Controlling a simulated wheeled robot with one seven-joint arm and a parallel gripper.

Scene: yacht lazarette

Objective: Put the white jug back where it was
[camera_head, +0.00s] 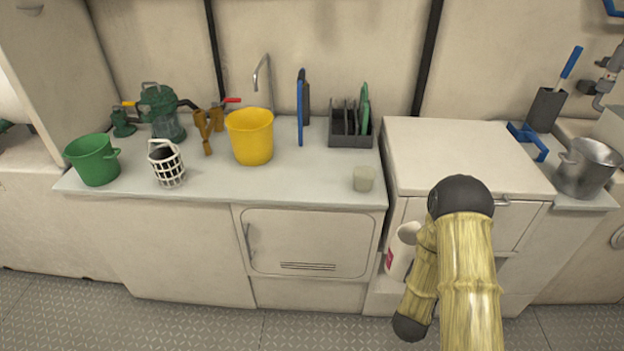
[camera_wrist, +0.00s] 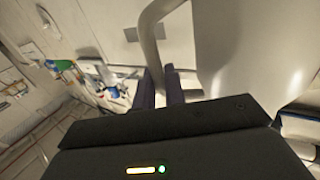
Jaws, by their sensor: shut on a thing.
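The white jug (camera_head: 397,262), with a red mark low on its side, shows partly beside my arm in front of the white cabinet on the right. My arm hides the rest of it. In the wrist view, the jug's pale body (camera_wrist: 245,60) fills the right half, and its curved handle comes down between my fingers. My gripper (camera_wrist: 160,88) is shut on this handle. My fingers are hidden behind my arm in the head view.
The counter (camera_head: 225,185) holds a green bucket (camera_head: 93,160), a white basket (camera_head: 167,165), a yellow bucket (camera_head: 250,138), a dark rack (camera_head: 350,128) and a small cup (camera_head: 363,179). The cabinet's top (camera_head: 455,150) is bare. A metal pot (camera_head: 588,168) stands to its right.

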